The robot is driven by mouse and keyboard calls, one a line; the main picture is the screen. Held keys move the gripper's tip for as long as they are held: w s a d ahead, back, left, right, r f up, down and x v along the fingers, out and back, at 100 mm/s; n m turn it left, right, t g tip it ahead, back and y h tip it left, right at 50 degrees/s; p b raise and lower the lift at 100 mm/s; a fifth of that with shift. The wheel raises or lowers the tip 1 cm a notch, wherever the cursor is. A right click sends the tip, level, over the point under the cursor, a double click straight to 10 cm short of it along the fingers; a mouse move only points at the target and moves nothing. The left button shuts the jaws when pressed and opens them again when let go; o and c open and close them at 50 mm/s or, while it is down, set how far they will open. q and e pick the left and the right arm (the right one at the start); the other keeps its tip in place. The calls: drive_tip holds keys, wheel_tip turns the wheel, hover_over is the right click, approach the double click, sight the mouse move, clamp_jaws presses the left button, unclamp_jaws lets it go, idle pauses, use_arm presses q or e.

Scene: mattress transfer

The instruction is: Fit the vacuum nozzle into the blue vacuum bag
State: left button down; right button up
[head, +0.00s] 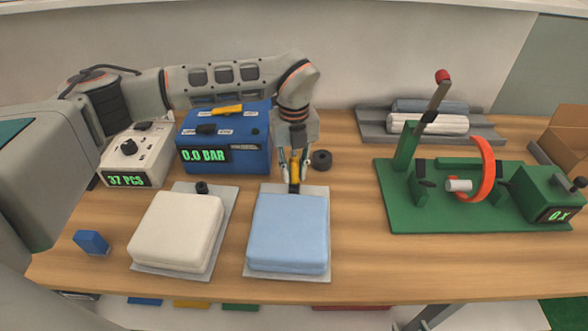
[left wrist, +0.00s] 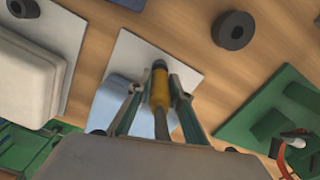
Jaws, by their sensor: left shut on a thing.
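The blue vacuum bag (head: 288,232) lies flat on a pale plate on the table, front centre. It also shows partly behind my fingers in the left wrist view (left wrist: 116,98). My left gripper (head: 294,172) is shut on the yellow vacuum nozzle (left wrist: 160,86), directly behind the bag's back edge. The nozzle's dark tip (left wrist: 158,65) points down at the bare strip of the plate (left wrist: 140,48). The blue bag's port is not seen apart from the nozzle, so I cannot tell whether the nozzle is seated. My right gripper is not in view.
A white bag (head: 178,230) with a black port (head: 201,187) lies to the left. A blue pump box (head: 222,140) reading 0.0 BAR and a counter box (head: 136,155) stand behind. A black ring (head: 321,160) is close right of the gripper. A green press (head: 470,200) stands at right.

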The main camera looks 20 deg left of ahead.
sight(294, 155)
use_arm(q)
drive_tip(key=shift+f+b, duration=0.45)
drive_tip(key=shift+f, duration=0.55)
idle(0.4)
drive_tip(key=c, duration=1.8)
unclamp_jaws()
drive_tip(key=shift+o, duration=0.2)
wheel_tip(294, 155, up, 12)
